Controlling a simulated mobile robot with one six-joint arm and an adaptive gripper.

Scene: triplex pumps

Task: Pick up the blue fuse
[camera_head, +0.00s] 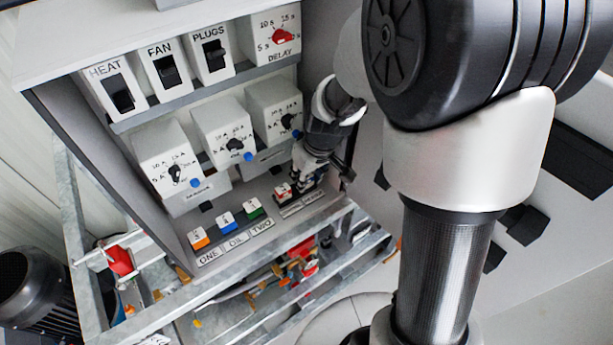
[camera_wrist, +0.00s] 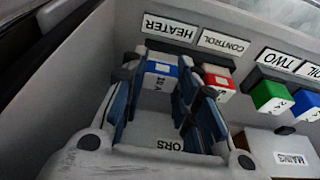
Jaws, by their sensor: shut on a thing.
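My gripper (camera_wrist: 163,80) is shut on a white-and-blue fuse (camera_wrist: 160,76) in the wrist view, with one finger on each side of it. This fuse is by the HEATER label (camera_wrist: 171,28); whether it is still seated cannot be told. In the head view my gripper (camera_head: 312,172) is low at the right end of the cabinet's fuse row and hides this fuse. Another blue fuse (camera_head: 228,221) sits above the OIL label in the head view; it also shows at the wrist view's right edge (camera_wrist: 307,104).
A red fuse (camera_wrist: 218,78) stands close beside my gripper by the CONTROL label. Green (camera_head: 253,208) and orange (camera_head: 199,238) fuses sit further left in the head view. Dial boxes (camera_head: 225,133) and switches (camera_head: 168,72) are above. The cabinet's side wall is close to my gripper.

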